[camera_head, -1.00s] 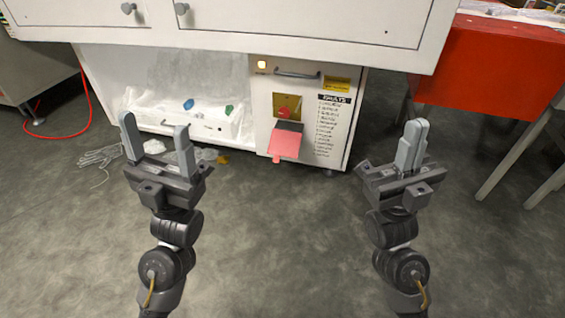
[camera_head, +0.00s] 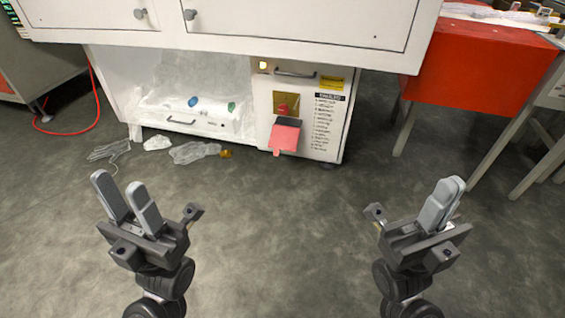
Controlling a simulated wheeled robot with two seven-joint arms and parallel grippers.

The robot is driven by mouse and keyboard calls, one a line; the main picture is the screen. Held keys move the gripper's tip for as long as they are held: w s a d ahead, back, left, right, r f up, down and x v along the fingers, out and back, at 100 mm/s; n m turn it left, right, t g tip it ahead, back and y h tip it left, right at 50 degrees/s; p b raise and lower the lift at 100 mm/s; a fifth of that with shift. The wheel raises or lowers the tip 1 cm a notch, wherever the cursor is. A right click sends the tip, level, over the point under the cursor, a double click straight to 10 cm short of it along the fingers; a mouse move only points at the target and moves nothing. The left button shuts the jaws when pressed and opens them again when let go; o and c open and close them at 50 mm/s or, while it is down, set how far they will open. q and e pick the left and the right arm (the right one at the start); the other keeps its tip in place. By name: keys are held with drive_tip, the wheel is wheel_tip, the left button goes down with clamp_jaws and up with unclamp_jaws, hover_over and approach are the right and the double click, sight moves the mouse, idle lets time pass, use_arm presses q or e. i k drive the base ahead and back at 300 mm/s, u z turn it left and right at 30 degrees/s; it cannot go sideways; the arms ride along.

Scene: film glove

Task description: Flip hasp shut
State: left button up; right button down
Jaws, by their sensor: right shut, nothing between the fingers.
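The hasp is a pink-red flap (camera_head: 284,138) low on the front of the white cabinet panel (camera_head: 318,160). It sticks out and hangs below a yellow plate (camera_head: 286,103) with a small red part on it. My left gripper (camera_head: 122,196) is open and empty, low on the left and well apart from the cabinet. My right gripper (camera_head: 443,201) is shut and empty, low on the right and also well apart from the flap. Nothing covers the flap, but its hinge is too small to make out.
A white drawer (camera_head: 187,117) with blue and green items sits in the open bay. Clear plastic scraps (camera_head: 194,152) lie on the floor before it. A red table (camera_head: 480,70) stands at the right.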

sight(284, 138)
drive_tip(key=k, duration=0.55)
drive_tip(key=z, duration=0.2)
drive_tip(key=i, duration=1.55)
drive_tip(key=u, duration=0.8)
drive_tip(key=i, duration=0.6)
